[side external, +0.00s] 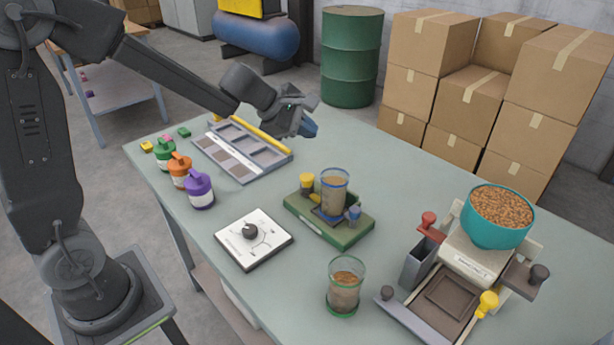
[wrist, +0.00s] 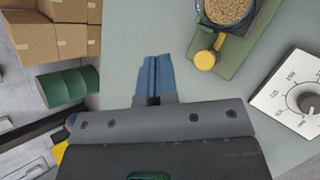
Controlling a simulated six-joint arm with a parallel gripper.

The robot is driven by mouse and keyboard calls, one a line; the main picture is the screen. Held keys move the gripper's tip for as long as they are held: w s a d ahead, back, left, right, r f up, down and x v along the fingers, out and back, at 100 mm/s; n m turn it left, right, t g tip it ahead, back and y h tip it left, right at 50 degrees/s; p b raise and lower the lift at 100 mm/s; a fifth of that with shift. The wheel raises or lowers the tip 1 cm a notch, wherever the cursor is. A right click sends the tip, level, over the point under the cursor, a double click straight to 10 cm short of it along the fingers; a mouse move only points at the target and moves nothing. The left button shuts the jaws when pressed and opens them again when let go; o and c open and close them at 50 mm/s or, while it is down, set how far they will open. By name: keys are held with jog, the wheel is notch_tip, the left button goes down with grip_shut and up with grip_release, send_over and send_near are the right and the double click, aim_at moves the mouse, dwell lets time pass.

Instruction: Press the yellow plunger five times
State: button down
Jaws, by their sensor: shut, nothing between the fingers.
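A yellow round-topped plunger (side external: 307,182) stands at the left back of a green base (side external: 337,232), beside a clear blue-rimmed cup (side external: 334,190) of brown grain. In the wrist view the yellow top (wrist: 205,60) shows to the right of my fingers, with a yellow bar leading from it toward the cup (wrist: 228,12). A second yellow knob (side external: 488,301) is on the filler at the right. My gripper (side external: 309,127) is shut and empty, above the table and apart from the plunger. Its blue fingers (wrist: 156,77) are together.
A blue knob (side external: 354,213) is on the green base. A white dial plate (side external: 254,238) and a grain glass (side external: 344,287) stand nearer. The filler with a teal grain bowl (side external: 497,217) is at right. Colored bottles (side external: 199,190) and a tray (side external: 242,152) are at left.

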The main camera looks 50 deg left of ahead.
aim_at(307, 178)
jog(key=shift+f, duration=4.45)
jog(key=shift+f, duration=0.4)
jog(key=shift+f, duration=0.75)
jog(key=shift+r, duration=1.15)
jog(key=shift+r, duration=0.1)
jog(key=shift+r, duration=2.4)
